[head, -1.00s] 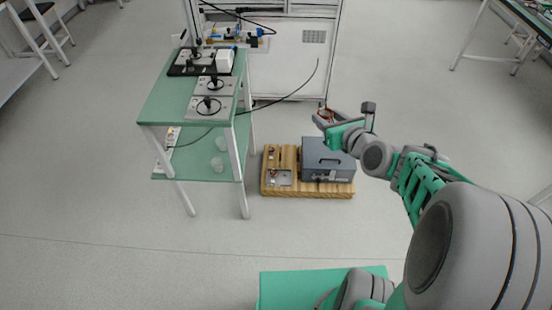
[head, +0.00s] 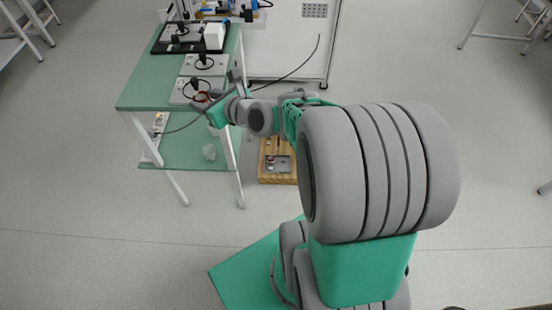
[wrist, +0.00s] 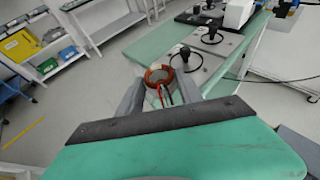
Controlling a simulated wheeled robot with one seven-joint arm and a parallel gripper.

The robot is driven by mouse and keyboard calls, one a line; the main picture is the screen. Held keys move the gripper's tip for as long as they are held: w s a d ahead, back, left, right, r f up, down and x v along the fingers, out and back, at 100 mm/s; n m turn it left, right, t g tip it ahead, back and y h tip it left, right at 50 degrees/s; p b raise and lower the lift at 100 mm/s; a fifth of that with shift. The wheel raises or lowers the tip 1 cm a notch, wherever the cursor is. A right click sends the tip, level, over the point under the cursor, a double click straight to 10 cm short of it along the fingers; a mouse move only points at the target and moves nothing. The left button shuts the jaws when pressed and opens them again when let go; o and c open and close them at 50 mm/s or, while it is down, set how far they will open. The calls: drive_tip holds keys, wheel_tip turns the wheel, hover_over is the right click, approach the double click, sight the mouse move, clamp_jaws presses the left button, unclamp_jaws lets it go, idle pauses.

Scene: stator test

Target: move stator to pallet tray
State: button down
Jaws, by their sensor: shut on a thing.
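My gripper (head: 207,103) is at the front right corner of the green-topped table in the head view. In the wrist view my gripper (wrist: 161,90) is shut on the stator (wrist: 157,74), a copper-orange ring with a grey middle and red and dark wires. The stator (head: 201,97) shows only as a small reddish spot in the head view. The pallet tray (head: 283,166), a small grey metal tray, lies on the wooden pallet (head: 278,180) on the floor, right of the table. A small reddish item sits at its left side. My arm hides the pallet's right part.
The green table (head: 147,92) bears grey plates with black round fixtures (head: 204,62) and a white box (head: 214,36). A lower shelf (head: 183,152) holds clear cups. A white cabinet (head: 290,50) stands behind. Floor in front is clear.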

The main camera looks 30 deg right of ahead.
wheel_tip(320, 180, down, 32)
drive_tip(key=b, duration=2.8)
drive_tip(key=shift+a+r, duration=0.2)
drive_tip(key=shift+a, duration=0.05)
drive_tip(key=shift+f, duration=0.2)
